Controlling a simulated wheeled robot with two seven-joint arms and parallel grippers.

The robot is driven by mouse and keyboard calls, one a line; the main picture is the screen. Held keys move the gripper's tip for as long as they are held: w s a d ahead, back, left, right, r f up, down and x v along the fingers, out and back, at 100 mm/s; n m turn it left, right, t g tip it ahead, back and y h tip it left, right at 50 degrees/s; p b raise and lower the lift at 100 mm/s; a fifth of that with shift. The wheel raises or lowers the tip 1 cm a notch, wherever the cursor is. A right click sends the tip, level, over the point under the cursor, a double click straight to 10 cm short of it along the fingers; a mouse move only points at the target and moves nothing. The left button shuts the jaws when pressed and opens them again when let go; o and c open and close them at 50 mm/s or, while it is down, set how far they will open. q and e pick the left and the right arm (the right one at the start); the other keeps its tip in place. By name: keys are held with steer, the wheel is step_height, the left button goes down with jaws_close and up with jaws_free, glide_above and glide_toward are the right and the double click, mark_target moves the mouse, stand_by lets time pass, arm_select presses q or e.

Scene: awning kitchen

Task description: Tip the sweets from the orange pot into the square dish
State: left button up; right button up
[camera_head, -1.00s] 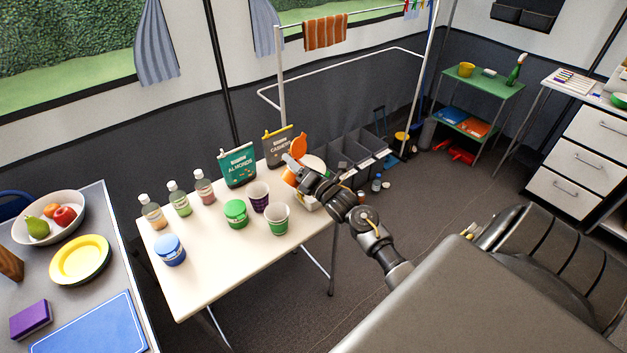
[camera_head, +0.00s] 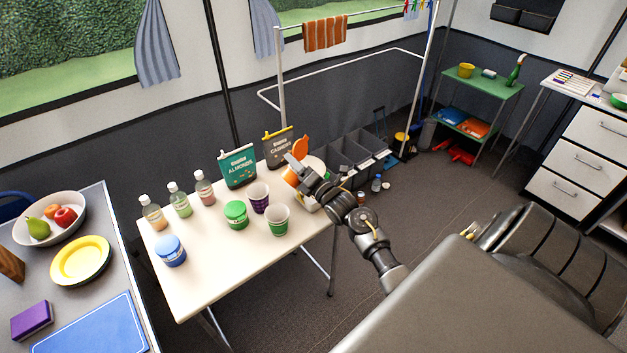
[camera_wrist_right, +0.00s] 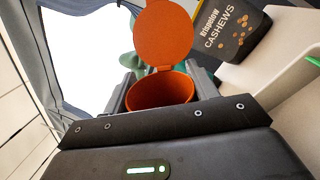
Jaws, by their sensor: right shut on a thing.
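The orange pot (camera_head: 291,178) is in my right gripper (camera_head: 296,168), above the far right end of the cream table. In the right wrist view the pot (camera_wrist_right: 160,91) sits between the two fingers, with its round lid (camera_wrist_right: 164,32) standing open. The pot's floor and any sweets in it cannot be made out. A pale, box-like thing (camera_head: 313,204), perhaps the square dish, shows under my right wrist, mostly hidden by the gripper and arm. My left gripper is out of view.
A cashews bag (camera_head: 279,150) and an almonds bag (camera_head: 238,168) stand behind. The table's front (camera_head: 215,285) is clear.

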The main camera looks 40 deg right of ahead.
mark_target(304, 157)
steer(key=shift+d+f+m, duration=0.15)
steer(key=shift+f+m, duration=0.25)
steer(key=shift+m, duration=0.4)
steer(key=shift+d+r+m+h+p, duration=0.15)
steer(key=shift+m+h+p, duration=0.15)
steer(key=shift+m, duration=0.2)
steer(key=shift+d+r+m+h+p, duration=0.1)
steer(key=shift+m+h+p, duration=0.15)
steer(key=shift+m, duration=0.25)
steer(key=shift+s+d+m+h, duration=0.1)
steer(key=shift+d+m+h, duration=0.15)
steer(key=shift+d+m, duration=0.65)
steer(key=shift+d+r+m+h, duration=0.15)
steer(key=shift+m+h, duration=0.15)
steer(key=shift+m, duration=1)
steer(key=shift+d+f+m+h, duration=0.15)
steer(key=shift+f+m+h, duration=0.05)
steer(key=shift+f+m, duration=0.25)
steer(key=shift+d+f+m+h, duration=0.2)
steer(key=shift+f+m, duration=0.1)
steer(key=shift+m, duration=0.25)
steer(key=shift+d+m+h+p, duration=0.15)
steer(key=shift+d+m+h, duration=0.1)
steer(key=shift+m, duration=0.55)
steer(key=shift+d+m+h+p, duration=0.15)
steer(key=shift+m+h, duration=0.1)
steer(key=shift+m, duration=0.55)
stand_by(0.3)
steer(key=shift+a, duration=0.1)
stand_by(0.4)
